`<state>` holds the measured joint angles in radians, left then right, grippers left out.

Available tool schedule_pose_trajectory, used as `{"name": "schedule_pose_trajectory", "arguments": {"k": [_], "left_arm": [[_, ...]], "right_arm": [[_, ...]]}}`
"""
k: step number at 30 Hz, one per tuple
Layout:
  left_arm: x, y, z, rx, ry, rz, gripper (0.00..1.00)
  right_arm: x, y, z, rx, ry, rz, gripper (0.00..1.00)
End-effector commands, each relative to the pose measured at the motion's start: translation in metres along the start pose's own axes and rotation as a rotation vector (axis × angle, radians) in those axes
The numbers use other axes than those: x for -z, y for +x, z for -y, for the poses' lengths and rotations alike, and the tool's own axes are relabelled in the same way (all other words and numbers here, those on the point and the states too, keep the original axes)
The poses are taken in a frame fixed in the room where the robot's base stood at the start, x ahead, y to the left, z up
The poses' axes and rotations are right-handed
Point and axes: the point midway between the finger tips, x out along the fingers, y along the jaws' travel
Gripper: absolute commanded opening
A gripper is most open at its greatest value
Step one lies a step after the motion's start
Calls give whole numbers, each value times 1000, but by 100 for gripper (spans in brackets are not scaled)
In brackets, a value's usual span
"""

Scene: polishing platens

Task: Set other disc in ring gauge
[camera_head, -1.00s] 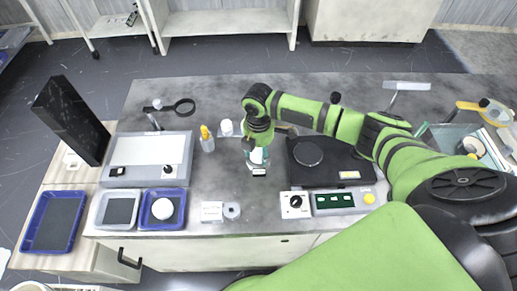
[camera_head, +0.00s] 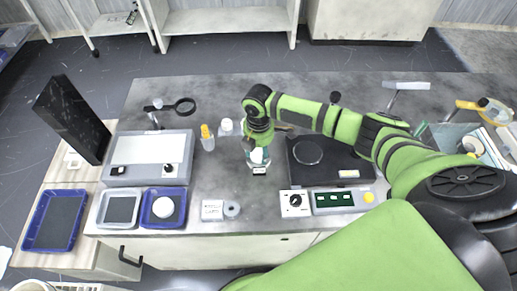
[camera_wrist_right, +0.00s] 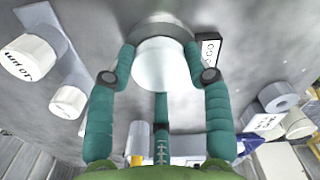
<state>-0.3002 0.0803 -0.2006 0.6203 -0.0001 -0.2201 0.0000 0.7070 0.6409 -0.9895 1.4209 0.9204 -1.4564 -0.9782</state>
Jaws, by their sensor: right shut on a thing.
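My right gripper (camera_head: 258,163) points down over the middle of the bench. The disc also shows between the fingers in the head view (camera_head: 257,155). The grey ring gauge (camera_wrist_right: 163,25), with a small black readout (camera_wrist_right: 208,48) beside it, lies at the disc's far side. I cannot tell whether the disc is seated in it. Another white disc (camera_head: 163,207) lies in a blue tray (camera_head: 147,221). My left gripper is out of view.
A black polishing machine (camera_head: 345,165) stands close to the right of the gripper. A yellow-capped bottle (camera_head: 207,138) and a white jar (camera_head: 226,127) stand to its left. The bench between is clear.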

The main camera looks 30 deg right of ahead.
Motion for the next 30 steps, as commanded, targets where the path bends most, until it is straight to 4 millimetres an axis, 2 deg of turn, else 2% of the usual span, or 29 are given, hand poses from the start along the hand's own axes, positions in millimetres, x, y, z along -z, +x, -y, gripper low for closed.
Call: {"name": "schedule_pose_trajectory", "arguments": {"k": [8, 9, 10, 11, 23, 26, 30], "left_arm": [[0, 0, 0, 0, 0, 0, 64], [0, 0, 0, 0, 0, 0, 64], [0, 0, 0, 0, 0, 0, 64], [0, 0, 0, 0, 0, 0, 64], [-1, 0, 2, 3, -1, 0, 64], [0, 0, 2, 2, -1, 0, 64], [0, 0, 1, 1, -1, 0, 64]], "right_arm": [[0, 0, 0, -1, 0, -1, 16], [0, 0, 0, -1, 0, -1, 59], [0, 0, 0, -1, 0, -1, 71], [0, 0, 0, -1, 0, -1, 78], [0, -4, 0, -2, 0, -1, 78], [0, -15, -1, -3, 1, -1, 78], [0, -43, -1, -5, -1, -1, 78]]}}
